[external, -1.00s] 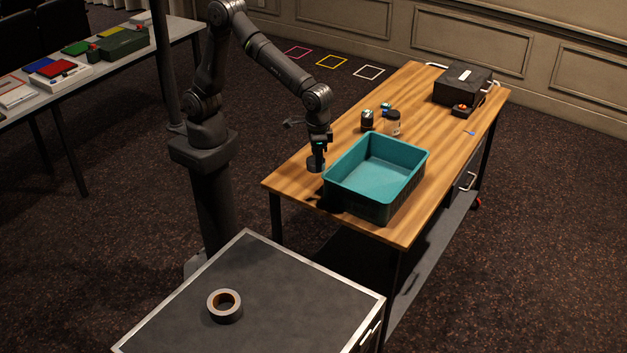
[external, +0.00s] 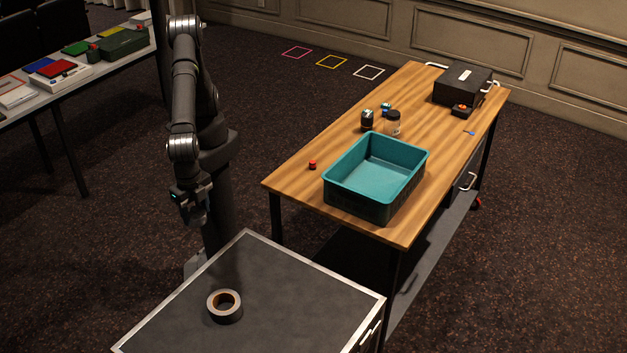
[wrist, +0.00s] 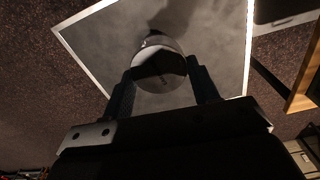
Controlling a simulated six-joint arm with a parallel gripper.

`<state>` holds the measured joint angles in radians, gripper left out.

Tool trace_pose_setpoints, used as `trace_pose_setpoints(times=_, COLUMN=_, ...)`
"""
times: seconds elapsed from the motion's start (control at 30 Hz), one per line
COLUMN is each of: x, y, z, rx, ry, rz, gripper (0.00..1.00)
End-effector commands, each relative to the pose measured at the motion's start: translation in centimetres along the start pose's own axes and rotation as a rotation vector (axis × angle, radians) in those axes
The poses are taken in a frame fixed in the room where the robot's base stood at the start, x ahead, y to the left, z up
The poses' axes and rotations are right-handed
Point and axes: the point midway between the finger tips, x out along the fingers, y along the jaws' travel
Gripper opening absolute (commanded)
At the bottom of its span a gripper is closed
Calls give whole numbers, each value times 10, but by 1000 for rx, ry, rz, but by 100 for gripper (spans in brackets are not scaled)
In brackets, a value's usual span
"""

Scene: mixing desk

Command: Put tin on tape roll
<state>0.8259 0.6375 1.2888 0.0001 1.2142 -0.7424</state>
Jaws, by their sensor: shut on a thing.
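My gripper (external: 190,208) is shut on the tin, a dark round thing with a pale rim. In the wrist view the tin (wrist: 158,70) sits between the two fingers of my gripper (wrist: 161,69). In the external view the tin is too dark to make out clearly. The tape roll (external: 213,311), grey with a brown inner core, lies flat on the dark top of a metal-edged cabinet in the external view. My gripper is up and to the left of it in that picture, apart from it. I cannot make out the tape roll in the wrist view.
The cabinet top (external: 290,290) is bare around the tape roll. The wooden table (external: 290,184) at the right holds a teal bin (external: 372,200), a small red thing (external: 312,165), a jar (external: 392,124) and a black box (external: 463,85). Another table (external: 100,75) stands at the far left.

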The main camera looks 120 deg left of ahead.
Motion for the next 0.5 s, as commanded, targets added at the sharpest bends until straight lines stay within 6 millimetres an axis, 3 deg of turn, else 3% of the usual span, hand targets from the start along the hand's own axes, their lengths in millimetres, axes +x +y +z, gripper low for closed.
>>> trace_pose_setpoints(times=0.1, x=0, y=24, z=19, rx=52, ry=0, rz=0, gripper=32)
trace_pose_setpoints(times=0.3, x=1, y=52, z=43, rx=117, ry=0, rz=0, gripper=32)
trace_pose_setpoints(times=0.5, x=49, y=49, z=42, rx=113, ry=-5, rz=-5, gripper=32)
